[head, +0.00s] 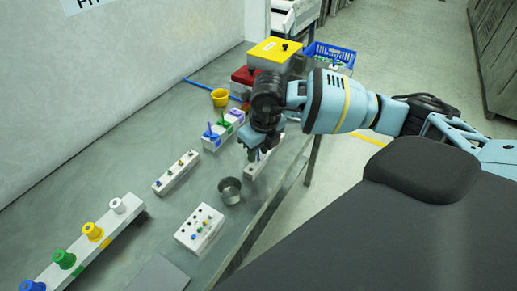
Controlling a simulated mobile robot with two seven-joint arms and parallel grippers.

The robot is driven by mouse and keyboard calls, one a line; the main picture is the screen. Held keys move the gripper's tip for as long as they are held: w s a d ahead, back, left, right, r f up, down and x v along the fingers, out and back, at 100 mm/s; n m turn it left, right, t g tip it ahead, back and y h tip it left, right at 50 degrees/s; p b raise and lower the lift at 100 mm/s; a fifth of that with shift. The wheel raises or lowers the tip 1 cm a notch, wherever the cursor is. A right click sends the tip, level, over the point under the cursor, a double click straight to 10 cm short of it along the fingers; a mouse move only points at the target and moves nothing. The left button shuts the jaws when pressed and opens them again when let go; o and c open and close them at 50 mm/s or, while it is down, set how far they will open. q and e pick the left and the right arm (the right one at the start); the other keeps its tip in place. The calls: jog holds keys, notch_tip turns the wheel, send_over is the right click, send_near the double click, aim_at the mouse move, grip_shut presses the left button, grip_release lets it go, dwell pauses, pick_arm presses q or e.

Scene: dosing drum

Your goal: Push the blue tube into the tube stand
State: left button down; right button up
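My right gripper (260,148) points down over a low white block (254,171) near the table's right edge. The block is partly hidden by the gripper and may be the tube stand. The fingers are small and dark, and I cannot tell whether they hold anything. I cannot make out a blue tube for certain. A blue-topped piece (210,133) stands on a white holder with coloured marks (222,131), left of the gripper and apart from it. My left gripper is not in view.
A metal cup (230,190), a white button box (199,229) and a narrow strip with small knobs (176,172) stand nearby. A long rack with coloured spools (92,232) is lower left. A yellow cup (219,97), yellow-lidded box (273,53) and blue basket (335,53) are farther back.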

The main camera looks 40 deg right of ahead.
notch_tip(320, 180, up, 8)
jog(key=s, duration=0.1)
jog(key=shift+f, duration=0.15)
dwell(0.4)
